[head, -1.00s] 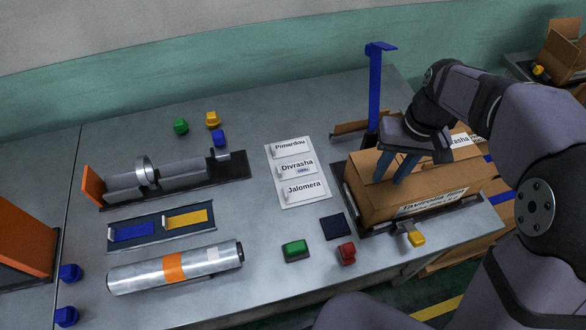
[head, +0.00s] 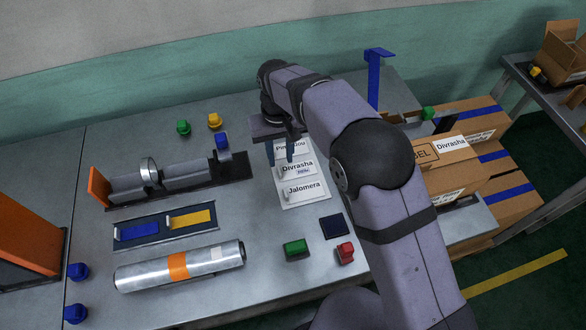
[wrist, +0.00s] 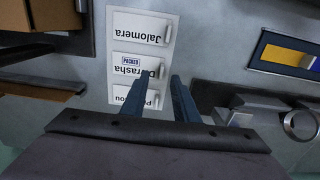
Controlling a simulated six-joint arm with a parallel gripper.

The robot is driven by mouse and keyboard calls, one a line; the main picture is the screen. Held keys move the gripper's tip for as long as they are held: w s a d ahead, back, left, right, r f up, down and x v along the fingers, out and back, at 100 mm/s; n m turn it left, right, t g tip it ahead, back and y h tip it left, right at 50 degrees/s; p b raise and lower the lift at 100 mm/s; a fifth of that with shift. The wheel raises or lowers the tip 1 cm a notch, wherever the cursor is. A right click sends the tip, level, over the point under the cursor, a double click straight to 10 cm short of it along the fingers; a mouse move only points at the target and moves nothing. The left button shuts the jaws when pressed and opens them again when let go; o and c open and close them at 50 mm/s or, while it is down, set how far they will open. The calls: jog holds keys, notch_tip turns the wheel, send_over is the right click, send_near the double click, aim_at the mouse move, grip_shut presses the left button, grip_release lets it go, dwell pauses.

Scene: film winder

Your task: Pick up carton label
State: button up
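A white label board (head: 305,204) lies on the table with three white labels. The Pimardou label (head: 301,146) is at the back, partly covered by my fingers. The Divrasha label (head: 298,169) is in the middle and carries a small PACKED tag. The Jalomera label (head: 303,189) is at the front. In the wrist view the Divrasha label (wrist: 125,68) is ahead of my fingertips, upside down. My gripper (head: 280,161) is open and empty, over the back part of the board. In the wrist view my gripper (wrist: 161,76) has one finger in front of the Pimardou label.
A winder (head: 180,177) stands left, with a blue and yellow tray (head: 152,229) and a silver roll (head: 180,266) in front. Green (head: 295,248) and red (head: 346,252) buttons lie near the front. Cartons (head: 470,185) stand right, partly behind my arm.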

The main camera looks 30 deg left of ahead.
aim_at(280, 170)
jog(key=shift+a+f+p, duration=0.15)
jog(key=shift+f+p, duration=0.6)
jog(key=shift+f, duration=0.9)
jog(key=shift+a+f+p, duration=0.15)
jog(key=shift+f+p, duration=0.6)
jog(key=shift+f, duration=0.9)
jog(key=shift+c, duration=0.6)
grip_shut()
